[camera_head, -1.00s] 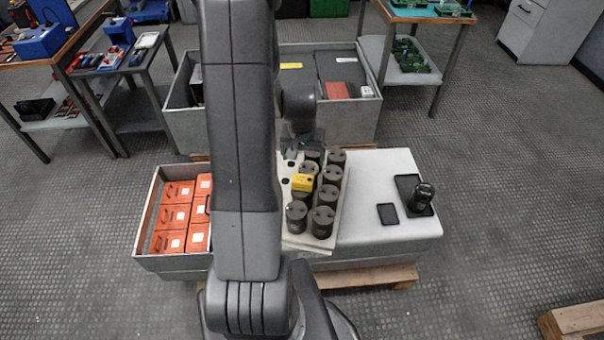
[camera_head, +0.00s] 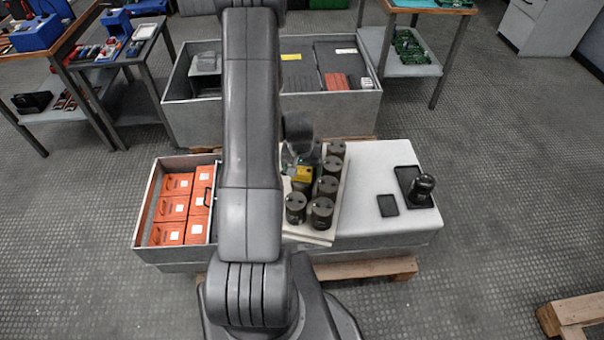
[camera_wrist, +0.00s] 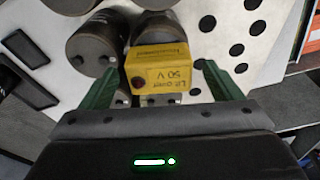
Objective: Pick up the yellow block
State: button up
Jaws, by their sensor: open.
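My gripper (camera_wrist: 158,82) is open, with one green finger on each side of the block in the wrist view and gaps between fingers and block. In the head view my gripper (camera_head: 299,163) is at the capacitor rack, partly hidden by my arm. I cannot tell how far the fingertips are above the block.
Several capacitors (camera_head: 322,212) stand close around the block on a pale holed plate (camera_head: 322,238). An open bin of orange boxes (camera_head: 147,207) is at the left. A black tray (camera_head: 408,176) with a dark cylinder (camera_head: 424,188) lies right. A grey crate (camera_head: 330,115) stands behind.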

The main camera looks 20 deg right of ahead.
jog(key=shift+f, duration=0.65)
jog(key=shift+c, duration=0.3)
jog(key=shift+w+r, duration=0.1)
jog(key=c, duration=1.2)
